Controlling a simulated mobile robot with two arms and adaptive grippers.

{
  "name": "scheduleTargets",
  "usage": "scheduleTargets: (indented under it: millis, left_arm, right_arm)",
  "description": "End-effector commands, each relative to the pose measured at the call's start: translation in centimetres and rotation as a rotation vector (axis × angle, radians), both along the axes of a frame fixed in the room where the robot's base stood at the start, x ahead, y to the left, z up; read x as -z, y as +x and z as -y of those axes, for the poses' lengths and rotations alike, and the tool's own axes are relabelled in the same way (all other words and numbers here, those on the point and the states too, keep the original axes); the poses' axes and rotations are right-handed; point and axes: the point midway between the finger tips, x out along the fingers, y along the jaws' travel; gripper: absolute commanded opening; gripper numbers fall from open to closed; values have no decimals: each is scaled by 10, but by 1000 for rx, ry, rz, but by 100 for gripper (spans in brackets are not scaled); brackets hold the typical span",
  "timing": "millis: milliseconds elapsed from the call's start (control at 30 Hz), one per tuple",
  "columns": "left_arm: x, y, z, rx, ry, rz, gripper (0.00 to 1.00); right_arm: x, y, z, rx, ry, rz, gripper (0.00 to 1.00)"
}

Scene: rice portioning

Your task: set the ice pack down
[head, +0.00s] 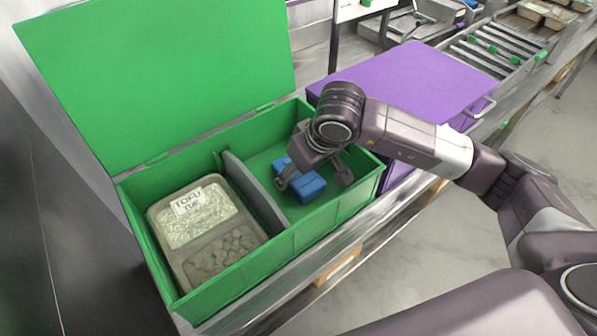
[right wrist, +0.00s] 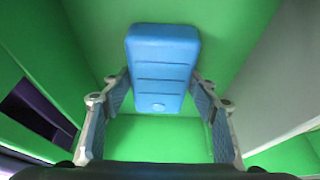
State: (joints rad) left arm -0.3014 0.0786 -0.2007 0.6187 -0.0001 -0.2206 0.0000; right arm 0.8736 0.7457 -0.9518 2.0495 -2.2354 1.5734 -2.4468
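The blue ice pack (head: 308,190) lies in the right compartment of the green box (head: 240,275), seemingly on its floor. It also shows in the right wrist view (right wrist: 162,65), just beyond and between the fingertips. My right gripper (head: 315,178) reaches down into that compartment with its fingers spread. In the head view there is a gap between its right finger and the pack. The wrist view does not clearly show whether the left fingertip touches the pack. My left gripper is not in view.
A grey divider (head: 252,190) separates the compartments. The left one holds a labelled tofu tray (head: 190,213) with two sections. The green lid (head: 160,70) stands open behind. A purple box (head: 410,75) stands to the right, with a roller conveyor (head: 500,45) beyond.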

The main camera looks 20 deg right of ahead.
Motion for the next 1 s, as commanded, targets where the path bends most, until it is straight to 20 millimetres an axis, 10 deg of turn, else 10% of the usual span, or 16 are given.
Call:
scheduleTargets:
  millis: [500, 1000]
  left_arm:
    - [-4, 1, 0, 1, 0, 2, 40]
    - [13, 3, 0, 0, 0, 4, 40]
  right_arm:
    - [-7, -1, 1, 0, 1, 2, 68]
    - [-98, -36, 14, -1, 0, 3, 68]
